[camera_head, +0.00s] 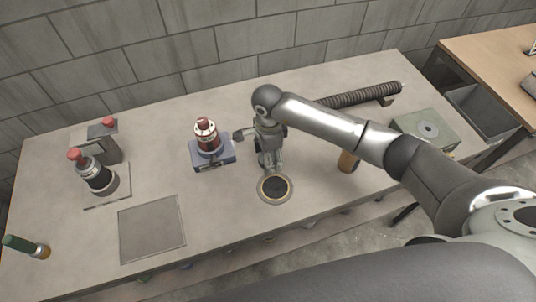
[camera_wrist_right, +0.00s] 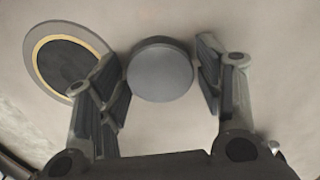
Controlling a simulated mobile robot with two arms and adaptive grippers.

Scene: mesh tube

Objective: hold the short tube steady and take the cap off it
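My right gripper (camera_head: 271,163) points down over the table, just behind a dark disc with a tan ring (camera_head: 275,188). In the right wrist view the gripper (camera_wrist_right: 165,85) is open. A round grey top (camera_wrist_right: 160,70), which looks like a cap seen from above, shows between its fingers with a small gap on each side. The tube below it is hidden, and the gripper hides this spot in the head view. The ringed disc also shows at the left of the wrist view (camera_wrist_right: 72,68). My left gripper is in neither view.
A red-and-white topped cylinder (camera_head: 207,136) stands on a blue base. A brown cylinder (camera_head: 348,162) is partly behind my arm. A ribbed hose (camera_head: 360,96) lies at the back right.

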